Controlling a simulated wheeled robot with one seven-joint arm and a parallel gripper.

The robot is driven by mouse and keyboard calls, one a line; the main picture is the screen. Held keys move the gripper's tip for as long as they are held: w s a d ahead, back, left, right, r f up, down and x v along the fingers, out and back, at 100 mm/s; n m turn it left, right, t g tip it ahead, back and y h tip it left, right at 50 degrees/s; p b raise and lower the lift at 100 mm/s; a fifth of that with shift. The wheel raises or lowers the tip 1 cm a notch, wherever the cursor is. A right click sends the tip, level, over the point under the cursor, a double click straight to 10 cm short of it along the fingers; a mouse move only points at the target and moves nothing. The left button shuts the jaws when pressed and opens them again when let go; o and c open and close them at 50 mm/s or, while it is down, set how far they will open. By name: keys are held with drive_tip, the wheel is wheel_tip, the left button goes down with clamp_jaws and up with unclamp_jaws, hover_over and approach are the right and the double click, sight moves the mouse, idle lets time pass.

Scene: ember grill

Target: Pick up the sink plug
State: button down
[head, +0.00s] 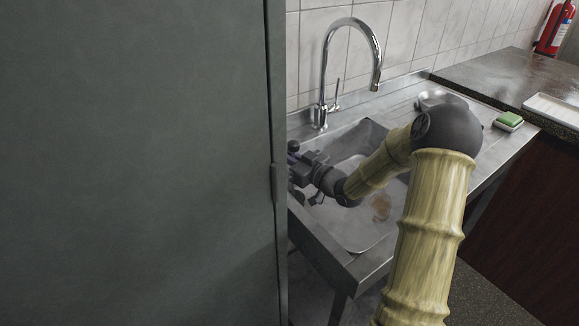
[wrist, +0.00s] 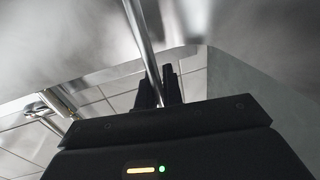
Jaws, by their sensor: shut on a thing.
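My gripper (head: 297,158) is over the left side of the steel sink (head: 352,236), close to the edge of the grey door panel. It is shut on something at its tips. A small dark round piece there looks like the sink plug (head: 293,146), but it is too small to be sure.
A tall grey panel (head: 140,160) fills the left and hides part of the sink's left side. A chrome tap (head: 322,95) arches over the back of the sink. A green sponge (head: 510,118) lies on the right, beside a white tray (head: 552,108).

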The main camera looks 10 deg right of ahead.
sight(293, 145)
wheel_tip(293, 145, up, 7)
drive_tip(key=shift+f+p, duration=0.15)
drive_tip(key=shift+p, duration=0.2)
idle(0.3)
